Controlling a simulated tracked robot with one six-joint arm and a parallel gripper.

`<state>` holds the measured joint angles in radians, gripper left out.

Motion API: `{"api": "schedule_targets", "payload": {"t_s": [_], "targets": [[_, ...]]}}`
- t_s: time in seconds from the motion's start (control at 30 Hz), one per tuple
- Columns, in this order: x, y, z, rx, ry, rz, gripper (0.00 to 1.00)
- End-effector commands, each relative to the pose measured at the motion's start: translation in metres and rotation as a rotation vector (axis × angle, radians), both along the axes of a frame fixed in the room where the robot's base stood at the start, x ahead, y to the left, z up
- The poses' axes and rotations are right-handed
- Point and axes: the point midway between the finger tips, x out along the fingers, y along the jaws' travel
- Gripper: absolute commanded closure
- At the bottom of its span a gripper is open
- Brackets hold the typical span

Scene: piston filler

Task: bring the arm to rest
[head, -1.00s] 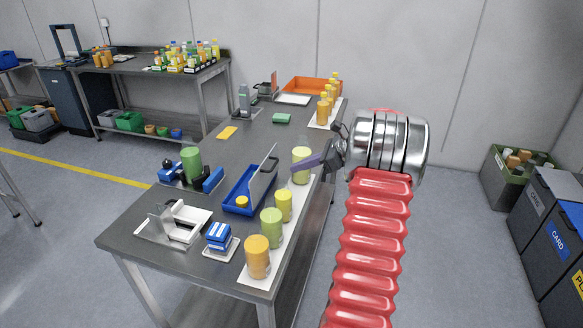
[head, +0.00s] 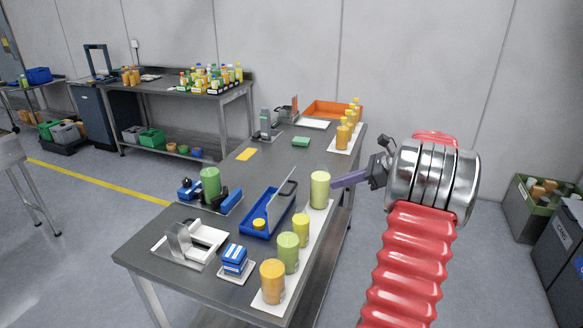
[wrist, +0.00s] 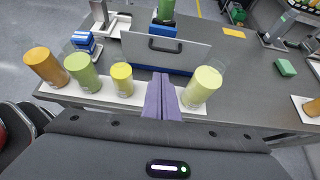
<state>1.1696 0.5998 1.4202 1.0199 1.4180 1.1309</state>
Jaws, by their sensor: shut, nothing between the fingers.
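My gripper (head: 341,183) is at the right edge of the dark workbench (head: 143,250), beside a tall pale-green jar (head: 319,189) on the white strip. In the wrist view my gripper (wrist: 162,98) shows two purple fingers pressed together with nothing between them. The pale-green jar (wrist: 203,84) stands upright just to their right, and a small yellow jar (wrist: 122,79) stands to their left. I cannot tell whether the fingers touch the pale-green jar. My red ribbed arm rises at the right of the head view.
A blue tray (head: 253,226) with an upright panel lies left of the jars. A green jar (head: 288,252) and an orange jar (head: 272,281) stand near the front corner. An orange tray (head: 331,111) is at the far end. Floor right of the bench is clear up to the bins.

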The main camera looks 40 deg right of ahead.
Motion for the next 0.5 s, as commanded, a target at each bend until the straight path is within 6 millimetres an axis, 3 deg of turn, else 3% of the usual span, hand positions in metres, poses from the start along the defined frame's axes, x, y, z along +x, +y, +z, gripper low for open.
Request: {"api": "schedule_targets", "payload": {"t_s": [0.3, 0.5], "targets": [[0.002, 0.005, 0.002, -0.011, 0.002, 0.012, 1.0], [0.017, 0.045, 0.013, -0.102, 0.016, 0.109, 1.0]]}}
